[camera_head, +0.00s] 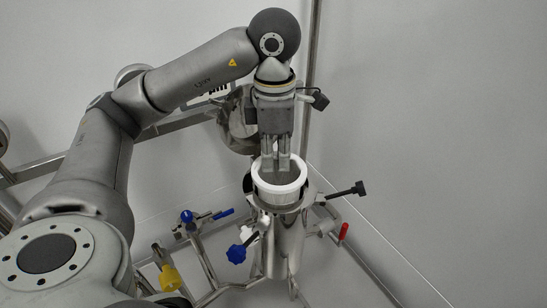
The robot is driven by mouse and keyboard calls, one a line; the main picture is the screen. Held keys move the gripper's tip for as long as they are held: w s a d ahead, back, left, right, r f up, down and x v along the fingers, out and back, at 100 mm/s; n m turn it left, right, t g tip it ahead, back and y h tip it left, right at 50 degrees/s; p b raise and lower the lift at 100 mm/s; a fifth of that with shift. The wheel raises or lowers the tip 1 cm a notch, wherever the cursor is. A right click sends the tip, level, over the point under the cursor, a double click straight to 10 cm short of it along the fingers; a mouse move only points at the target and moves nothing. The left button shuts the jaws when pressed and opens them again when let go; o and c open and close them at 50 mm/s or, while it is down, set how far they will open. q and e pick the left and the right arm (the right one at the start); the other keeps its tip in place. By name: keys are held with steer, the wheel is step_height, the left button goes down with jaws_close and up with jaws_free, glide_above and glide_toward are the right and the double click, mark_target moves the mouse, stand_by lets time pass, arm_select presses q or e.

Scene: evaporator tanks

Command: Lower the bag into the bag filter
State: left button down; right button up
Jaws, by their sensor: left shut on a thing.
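The bag (279,196) shows as a white ring with a grey inside. It sits at the open top of the steel bag filter (285,245), an upright cylinder. Any lower part of the bag is hidden by the filter's wall. I cannot tell whether the ring rests on the rim or is slightly above it. My left gripper (283,166) points straight down over the ring, with its fingers reaching to the far part of the ring. It is shut on the bag, though the contact is hard to see. My right gripper is out of view.
A shiny round steel part (233,130) stands behind my left gripper. A black-knobbed bolt (357,189) sticks out right of the filter. A blue knob (236,254), a yellow handle (170,278) and a red handle (343,231) are on low pipework around it. Pale walls stand behind.

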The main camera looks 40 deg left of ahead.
arm_select(q)
steer(key=shift+w+d+f+b, duration=0.2)
steer(key=shift+f+b, duration=0.2)
steer(key=shift+f, duration=0.2)
steer(key=shift+w+d+f+b, duration=0.15)
steer(key=shift+f+b, duration=0.25)
steer(key=shift+f, duration=0.2)
steer(key=shift+w+a+f+b, duration=0.1)
steer(key=shift+a+f+b, duration=0.1)
steer(key=shift+f+b, duration=0.4)
steer(key=c, duration=1.5)
jaws_free()
steer(key=shift+a+r, duration=0.1)
steer(key=shift+r, duration=0.15)
steer(key=shift+a+r+p, duration=0.1)
steer(key=shift+r+p, duration=0.75)
steer(key=shift+p, duration=0.15)
steer(key=shift+s+r+p, duration=0.25)
steer(key=shift+r+p, duration=0.65)
steer(key=shift+r, duration=0.2)
steer(key=shift+d+r+p, duration=0.15)
steer(key=shift+r+p, duration=0.65)
steer(key=shift+r, duration=0.1)
steer(key=shift+d+r+p, duration=0.1)
steer(key=shift+r+p, duration=0.7)
steer(key=shift+r, duration=0.05)
